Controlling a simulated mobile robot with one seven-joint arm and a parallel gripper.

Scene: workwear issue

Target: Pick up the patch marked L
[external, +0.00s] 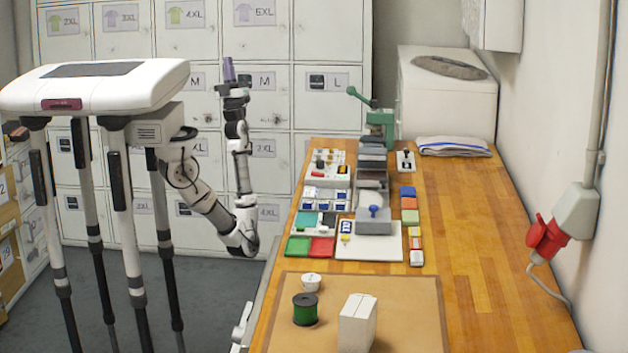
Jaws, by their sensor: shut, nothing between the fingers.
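My gripper (229,70) is raised and points upward in front of the lockers, left of the workbench. It is shut and holds nothing. It is well apart from everything on the bench. Small patch-like pieces with blue edges sit in a white tray (300,207) on the left of the bench. A small blue-and-white piece (346,227) lies on a white board beside the press. The letters on these pieces are too small to read, so I cannot tell which patch is marked L.
The wooden workbench (490,260) holds a grey press with a green lever (380,118), a green spool (305,310), a white box (357,324), a small white cup (311,282) and a folded towel (453,146). Lockers (180,45) stand behind.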

